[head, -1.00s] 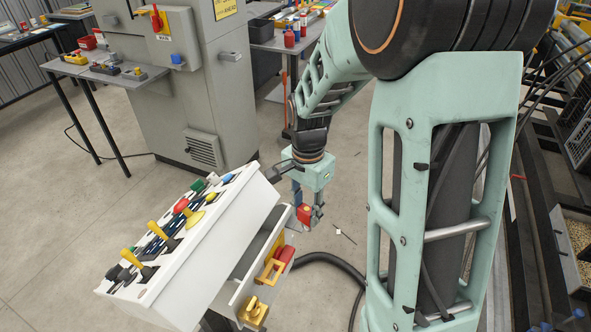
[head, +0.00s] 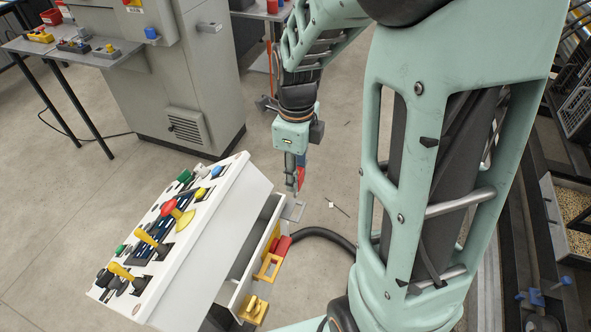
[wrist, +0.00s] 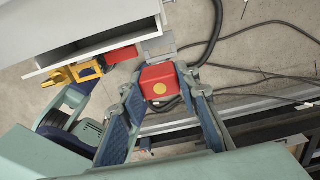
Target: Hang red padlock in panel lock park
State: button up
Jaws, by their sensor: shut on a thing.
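My gripper (head: 294,186) is shut on the red padlock (wrist: 160,78), which has a round yellow spot on the face towards the wrist camera. In the head view a strip of the padlock (head: 301,174) shows beside the fingers. No shackle can be made out. The gripper points down beside the far right corner of the white control panel (head: 215,238). A small grey bracket (head: 292,210) at that corner lies just below the fingertips; it also shows in the wrist view (wrist: 159,44). I cannot tell whether the padlock touches it. Which part is the lock park is unclear.
Along the panel's right side are a red piece (head: 283,244), a yellow frame-like piece (head: 268,267) and a yellow block (head: 253,309). A black hose (head: 325,236) curves over the floor. A grey cabinet (head: 175,80) stands behind. The floor between is mostly free.

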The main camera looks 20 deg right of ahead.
jog(key=shift+f+b, duration=2.2)
jog(key=shift+f, duration=0.75)
jog(key=shift+f+b, duration=1.7)
jog(key=shift+f, duration=0.9)
jog(key=o, duration=1.3)
jog(key=shift+r, duration=0.1)
notch_tip(320, 180, up, 12)
